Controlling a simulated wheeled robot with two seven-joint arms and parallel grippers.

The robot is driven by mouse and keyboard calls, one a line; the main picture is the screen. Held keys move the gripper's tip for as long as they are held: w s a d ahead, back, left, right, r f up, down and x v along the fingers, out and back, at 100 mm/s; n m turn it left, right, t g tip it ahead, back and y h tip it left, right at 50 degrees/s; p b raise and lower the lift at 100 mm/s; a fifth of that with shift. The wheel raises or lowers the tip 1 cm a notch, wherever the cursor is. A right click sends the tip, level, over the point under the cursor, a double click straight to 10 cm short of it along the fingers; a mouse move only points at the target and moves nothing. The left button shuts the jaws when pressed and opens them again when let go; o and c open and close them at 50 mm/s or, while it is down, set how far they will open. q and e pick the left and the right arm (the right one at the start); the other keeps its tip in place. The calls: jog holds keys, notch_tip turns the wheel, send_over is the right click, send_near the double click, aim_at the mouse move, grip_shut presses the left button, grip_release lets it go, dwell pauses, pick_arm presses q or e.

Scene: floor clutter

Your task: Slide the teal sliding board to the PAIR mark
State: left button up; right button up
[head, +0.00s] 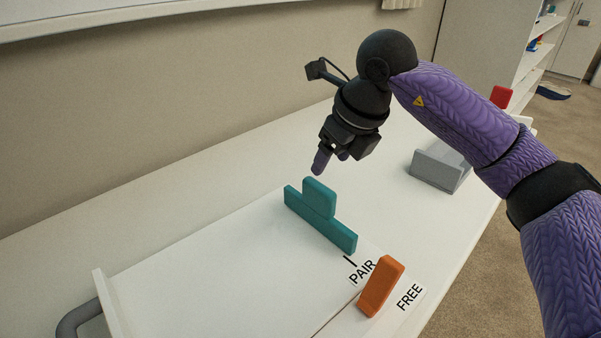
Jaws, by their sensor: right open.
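The teal sliding board (319,217) is a long low bar with a raised block on its middle. It stands across the white tabletop surface in the middle of the view. The PAIR mark (362,271) is a printed label with a short black line, just below the bar's near right end; whether the bar lines up with that line is hard to tell. My right gripper (331,164) points down above the board's raised block, open and apparently apart from it. Its purple fingertips partly overlap in this view. My left gripper is not in view.
An orange upright piece (381,287) stands between the PAIR label and the FREE label (410,297). A grey open holder (440,167) sits at the right back, near a red object (501,97). A wall runs behind the table. The surface left of the board is clear.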

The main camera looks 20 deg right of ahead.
aim_at(320, 185)
jog(key=b+x, duration=0.2)
jog(key=x, duration=0.2)
jog(key=b+x, duration=0.2)
jog(key=x, duration=0.3)
jog(key=shift+s+a+f, duration=0.1)
jog(key=shift+f, duration=0.2)
jog(key=shift+r, duration=0.1)
jog(key=c, duration=0.4)
grip_shut()
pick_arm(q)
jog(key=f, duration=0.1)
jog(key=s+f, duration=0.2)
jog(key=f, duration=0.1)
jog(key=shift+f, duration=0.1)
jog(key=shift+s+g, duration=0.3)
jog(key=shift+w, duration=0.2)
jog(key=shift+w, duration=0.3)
